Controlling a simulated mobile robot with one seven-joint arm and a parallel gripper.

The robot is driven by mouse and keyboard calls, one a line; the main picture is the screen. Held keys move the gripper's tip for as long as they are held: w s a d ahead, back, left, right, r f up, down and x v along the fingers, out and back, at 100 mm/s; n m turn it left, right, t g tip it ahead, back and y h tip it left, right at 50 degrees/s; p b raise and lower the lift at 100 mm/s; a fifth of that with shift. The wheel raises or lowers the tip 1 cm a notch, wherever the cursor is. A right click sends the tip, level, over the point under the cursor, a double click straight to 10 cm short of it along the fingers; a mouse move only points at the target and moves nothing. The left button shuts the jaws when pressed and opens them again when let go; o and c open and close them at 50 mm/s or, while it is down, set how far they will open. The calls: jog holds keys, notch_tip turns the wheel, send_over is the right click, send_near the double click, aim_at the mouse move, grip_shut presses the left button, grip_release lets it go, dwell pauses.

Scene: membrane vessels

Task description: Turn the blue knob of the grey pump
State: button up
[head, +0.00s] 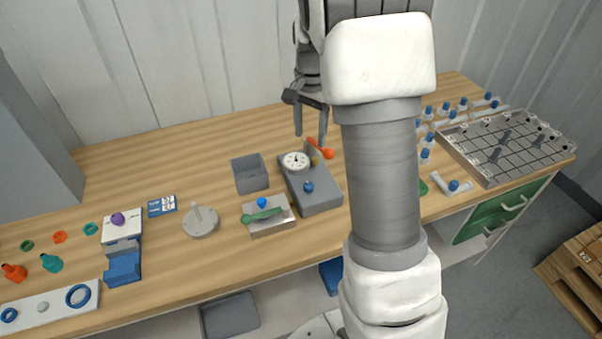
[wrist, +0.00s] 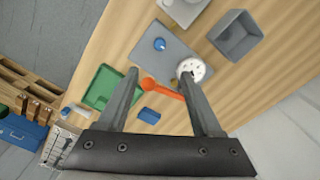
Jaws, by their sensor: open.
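The grey pump (head: 318,200) is a flat grey box on the table, left of my arm in the head view. It also shows in the wrist view (wrist: 168,62). Its blue knob (head: 308,187) sits on its top toward the near end, and shows in the wrist view (wrist: 159,44) beyond my fingertips. A round white gauge (head: 296,161) and an orange lever (head: 322,149) are at the pump's far end. My gripper (head: 311,138) is open and empty above that far end. In the wrist view its fingers (wrist: 161,73) are spread, one overlapping the gauge. Contact cannot be told.
A grey open bin (head: 249,174) stands left of the pump. A block with a green handle (head: 266,217) lies nearer left, beside a round grey disc (head: 201,222). Blue-capped vessels and a metal rack (head: 509,145) are at right. Bare table lies behind the bin.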

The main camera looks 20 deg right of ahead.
aim_at(309, 184)
notch_tip(309, 184, down, 17)
jog(key=shift+f, duration=0.1)
dwell(0.3)
jog(key=shift+c, duration=0.2)
grip_shut()
